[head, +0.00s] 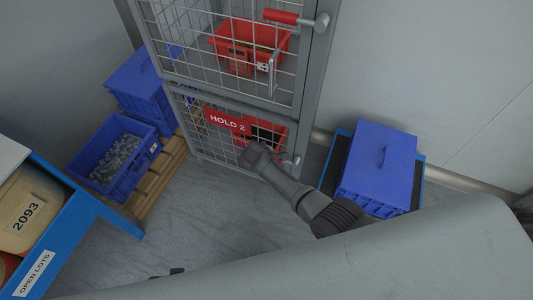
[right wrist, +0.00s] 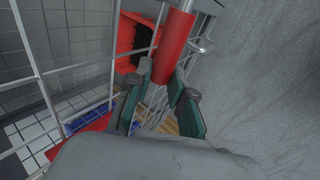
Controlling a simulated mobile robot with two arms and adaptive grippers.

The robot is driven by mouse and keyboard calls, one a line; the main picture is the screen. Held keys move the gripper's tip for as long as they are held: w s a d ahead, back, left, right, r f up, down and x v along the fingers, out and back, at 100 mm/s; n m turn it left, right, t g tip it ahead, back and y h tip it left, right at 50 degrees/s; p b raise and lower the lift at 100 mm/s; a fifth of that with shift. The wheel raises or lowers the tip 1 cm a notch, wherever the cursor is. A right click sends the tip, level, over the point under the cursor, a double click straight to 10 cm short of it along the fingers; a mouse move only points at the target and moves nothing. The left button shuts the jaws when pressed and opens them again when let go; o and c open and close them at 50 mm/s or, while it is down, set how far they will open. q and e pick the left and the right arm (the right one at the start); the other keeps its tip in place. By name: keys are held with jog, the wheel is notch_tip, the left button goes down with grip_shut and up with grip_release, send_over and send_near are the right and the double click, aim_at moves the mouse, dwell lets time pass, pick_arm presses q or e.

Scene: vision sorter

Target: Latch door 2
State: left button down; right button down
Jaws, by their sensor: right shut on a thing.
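Door 2 is the lower wire-mesh door of the grey cage, with a red "HOLD 2" sign (head: 227,122) in the head view. It looks flush with the frame, but I cannot tell whether it is fully closed. My right gripper (head: 256,156) is at the lower right of this door. In the right wrist view its green-padded fingers (right wrist: 165,95) are shut on the red latch handle (right wrist: 175,45). The gripper hides that handle in the head view, where only a grey latch end (head: 291,160) shows beside it. My left gripper is not in view.
A red crate (head: 270,133) sits behind door 2. The upper door has its own red lever (head: 284,16). Blue crates stand left (head: 112,192) and right (head: 378,165) of the cage. A blue-edged shelf (head: 60,240) is at lower left. Grey floor in front is clear.

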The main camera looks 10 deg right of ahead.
jog(key=shift+s+f, duration=0.15)
jog(key=shift+f, duration=0.05)
dwell(0.3)
jog(key=c, duration=1.3)
grip_release()
jog(key=shift+r, duration=0.1)
jog(key=v, duration=1.1)
jog(key=shift+s+a+r, duration=0.1)
jog(key=shift+a+r, duration=0.1)
jog(key=shift+r, duration=0.15)
